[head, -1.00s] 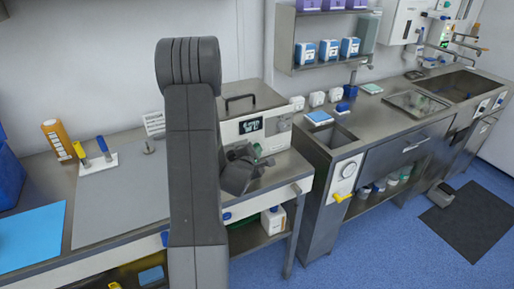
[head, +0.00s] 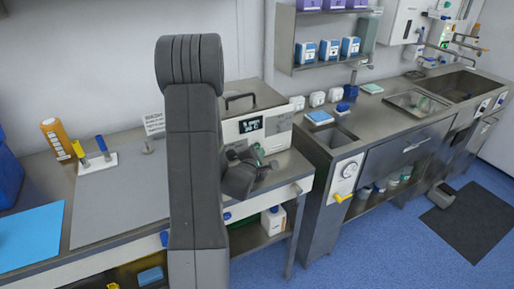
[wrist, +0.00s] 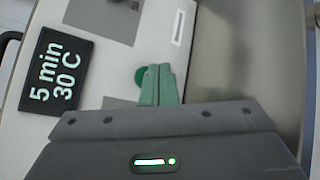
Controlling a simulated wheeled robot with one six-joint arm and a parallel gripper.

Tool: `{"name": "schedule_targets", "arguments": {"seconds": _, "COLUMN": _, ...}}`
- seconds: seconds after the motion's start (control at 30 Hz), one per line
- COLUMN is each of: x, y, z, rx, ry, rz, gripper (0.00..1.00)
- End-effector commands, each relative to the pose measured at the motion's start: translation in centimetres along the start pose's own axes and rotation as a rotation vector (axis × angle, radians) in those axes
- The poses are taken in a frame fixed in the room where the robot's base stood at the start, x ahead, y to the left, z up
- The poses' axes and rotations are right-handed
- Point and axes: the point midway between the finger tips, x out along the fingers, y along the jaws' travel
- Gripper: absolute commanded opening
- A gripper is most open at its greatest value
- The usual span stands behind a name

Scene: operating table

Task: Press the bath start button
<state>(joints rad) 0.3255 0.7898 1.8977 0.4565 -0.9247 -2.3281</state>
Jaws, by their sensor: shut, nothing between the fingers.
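The bath (head: 252,98) is a steel box with a dark lid handle and a pale front panel, on the counter behind my arm. Its dark display (wrist: 57,70) reads 5 min, 30 C in the wrist view. A round green button (wrist: 140,75) sits on the panel, partly covered by my fingers. My gripper (wrist: 160,70) is shut and empty, its green fingertips over the button's right side. In the head view my gripper (head: 258,152) is in front of the panel, where the button cannot be made out. I cannot tell whether the fingertips touch it.
A grey mat (head: 115,205) and a stand with yellow and blue handles (head: 95,162) lie to the left. A steel sink counter (head: 385,115) stands to the right. A white jug (head: 273,220) is on the shelf below.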

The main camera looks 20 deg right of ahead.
Motion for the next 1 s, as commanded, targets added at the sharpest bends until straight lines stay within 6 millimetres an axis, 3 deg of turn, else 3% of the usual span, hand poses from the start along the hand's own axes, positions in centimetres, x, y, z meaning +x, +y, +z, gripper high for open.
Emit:
{"name": "schedule_targets", "arguments": {"seconds": 0.5, "x": -3.2, "y": -2.4, "z": 2.3, "rx": 0.001, "ry": -0.001, "rz": 0.001, "gripper": 0.0}}
{"name": "schedule_targets", "arguments": {"seconds": 1.0, "x": -3.3, "y": -2.4, "z": 2.4, "rx": 0.0, "ry": 0.0, "rz": 0.0, "gripper": 0.0}}
